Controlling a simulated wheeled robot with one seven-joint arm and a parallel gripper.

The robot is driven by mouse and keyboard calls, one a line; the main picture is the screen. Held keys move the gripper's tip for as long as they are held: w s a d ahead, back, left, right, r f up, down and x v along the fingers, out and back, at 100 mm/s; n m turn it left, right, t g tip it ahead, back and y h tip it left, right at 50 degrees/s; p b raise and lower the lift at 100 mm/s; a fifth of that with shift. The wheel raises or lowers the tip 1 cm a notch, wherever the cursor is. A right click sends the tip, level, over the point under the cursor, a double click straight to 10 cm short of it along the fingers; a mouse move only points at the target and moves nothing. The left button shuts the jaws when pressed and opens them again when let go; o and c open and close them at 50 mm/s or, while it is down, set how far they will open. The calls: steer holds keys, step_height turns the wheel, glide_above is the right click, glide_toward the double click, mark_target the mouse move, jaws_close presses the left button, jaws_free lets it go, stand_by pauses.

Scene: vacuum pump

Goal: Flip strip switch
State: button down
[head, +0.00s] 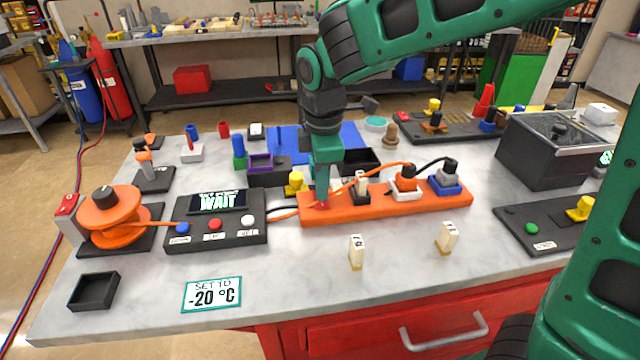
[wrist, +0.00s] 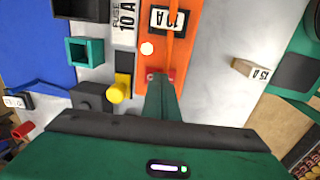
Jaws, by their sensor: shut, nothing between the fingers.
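The orange power strip (head: 440,203) lies on the grey table, with a white plug, an orange plug and a grey plug in its sockets. It also shows in the wrist view (wrist: 188,40). Its red switch (wrist: 152,76) is near the strip's left end, mostly hidden behind my fingertips. Only a bit of red shows at the tips in the head view. My gripper (head: 322,200) is shut with nothing in it and points down at the switch, at or just above it. In the wrist view my gripper (wrist: 161,82) covers the middle of the switch. I cannot tell which way the switch is tilted.
A yellow knob (head: 295,183) stands close behind the strip's left end. A black panel (head: 215,235) with a WAIT display is to the left. Two pale fuse blocks, one labelled (head: 356,252), one further right (head: 447,238), stand in front.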

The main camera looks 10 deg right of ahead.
mark_target(324, 202)
steer(key=shift+r, duration=0.15)
step_height(324, 202, up, 14)
steer(key=s, duration=0.1)
steer(key=shift+s+f, duration=0.2)
steer(key=shift+s, duration=0.1)
steer(key=shift+d, duration=0.1)
steer(key=shift+w+a, duration=0.2)
steer(key=shift+w, duration=0.45)
stand_by(0.3)
steer(key=f, duration=0.4)
steer(key=w+f, duration=0.1)
steer(key=f, duration=0.8)
steer(key=shift+w+f, duration=0.35)
steer(key=shift+f, duration=0.05)
